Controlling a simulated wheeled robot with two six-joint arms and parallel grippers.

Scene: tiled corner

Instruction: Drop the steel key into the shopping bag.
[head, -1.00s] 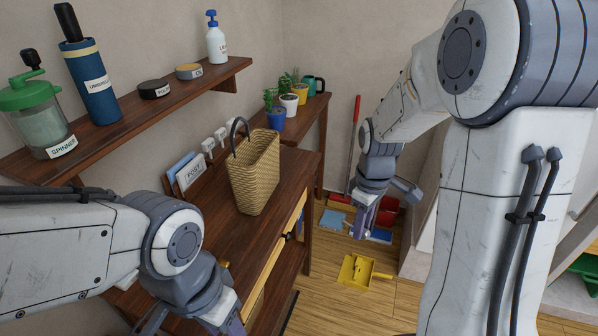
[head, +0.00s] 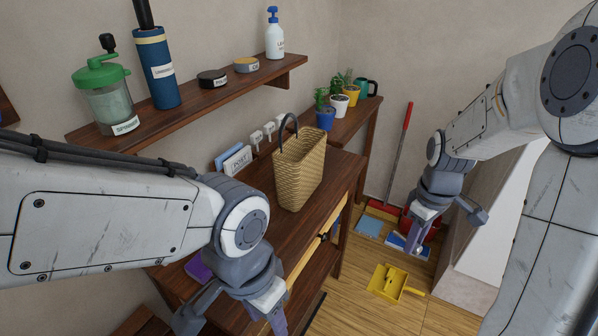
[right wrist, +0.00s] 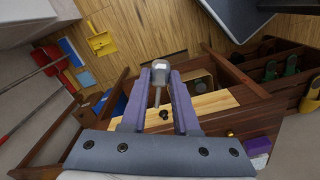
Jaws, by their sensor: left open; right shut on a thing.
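The shopping bag (head: 299,180), a tan woven bag with dark handles, stands upright on the wooden cabinet top (head: 262,232) in the middle of the head view. My right gripper (head: 418,238) is to the right of the bag, over the floor and apart from it. In the right wrist view my right gripper (right wrist: 159,88) is shut on the steel key (right wrist: 159,74), whose grey head shows between the fingertips. In the head view the key is too small to make out. My left gripper (head: 238,315) is open and empty, low in front of the cabinet.
A shelf (head: 190,103) above holds a green-lidded spinner, a blue umbrella holder, tins and a bottle. Letters (head: 235,160) stand behind the bag. Potted plants (head: 338,100) are on the far table. A yellow dustpan (head: 388,283) lies on the floor.

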